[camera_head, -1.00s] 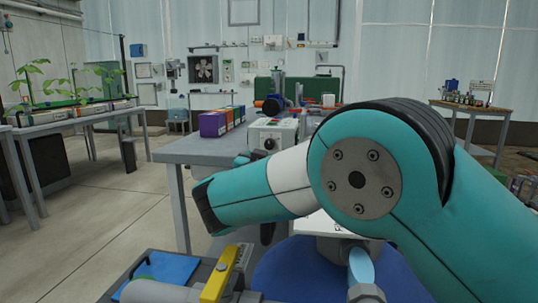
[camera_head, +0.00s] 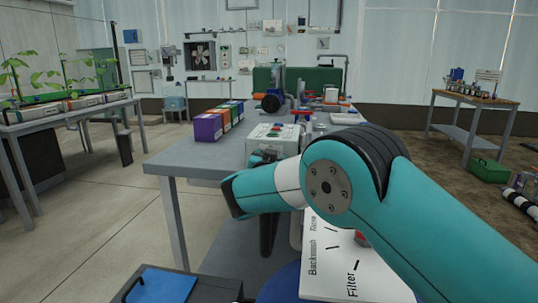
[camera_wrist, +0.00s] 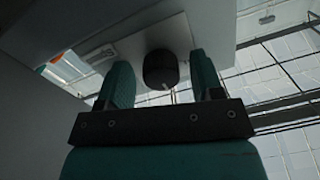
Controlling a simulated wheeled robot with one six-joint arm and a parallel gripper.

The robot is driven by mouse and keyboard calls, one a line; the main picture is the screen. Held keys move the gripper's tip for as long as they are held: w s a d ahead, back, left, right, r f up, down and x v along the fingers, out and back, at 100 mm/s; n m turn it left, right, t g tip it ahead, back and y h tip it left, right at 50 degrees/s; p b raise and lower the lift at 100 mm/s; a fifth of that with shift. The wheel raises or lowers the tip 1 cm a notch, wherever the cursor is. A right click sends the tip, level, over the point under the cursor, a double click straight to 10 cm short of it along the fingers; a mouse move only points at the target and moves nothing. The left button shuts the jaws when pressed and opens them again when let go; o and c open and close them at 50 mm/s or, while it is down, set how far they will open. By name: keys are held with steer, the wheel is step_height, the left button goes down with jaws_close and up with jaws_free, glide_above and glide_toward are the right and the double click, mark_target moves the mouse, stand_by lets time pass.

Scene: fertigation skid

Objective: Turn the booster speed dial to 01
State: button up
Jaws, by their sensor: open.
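In the wrist view a round black dial (camera_wrist: 160,68) stands out from a pale panel face (camera_wrist: 140,42). My gripper (camera_wrist: 160,63) is open, with one teal finger to the left of the dial and the other to its right. Gaps show between the dial and both fingers, and no contact is visible. The dial's markings cannot be read. In the head view a pale control box (camera_head: 272,130) with red and green buttons on top stands on the grey bench; my arm reaches in front of it and hides much of its front.
The grey bench (camera_head: 185,158) carries a row of coloured boxes (camera_head: 219,121) left of the control box. A white plate (camera_head: 340,265) marked Backwash and Filter lies close below my arm. A dark case with a blue sheet (camera_head: 160,286) is at the bottom left. Floor is open at left.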

steer(key=shift+a, duration=0.1)
steer(key=shift+c, duration=0.3)
steer(key=c, duration=0.9)
steer(key=shift+o, duration=0.2)
steer(key=shift+n, duration=0.3)
steer(key=n+p, duration=0.1)
steer(key=n, duration=0.1)
steer(key=shift+r+n, duration=0.15)
steer(key=shift+n, duration=0.15)
steer(key=n+p, duration=0.1)
steer(key=n, duration=0.2)
steer(key=shift+n, duration=0.3)
steer(key=n+p, duration=0.2)
steer(key=n, duration=0.2)
steer(key=shift+a+n+p, duration=0.1)
steer(key=shift+n+p, duration=0.2)
steer(key=shift+n, duration=0.3)
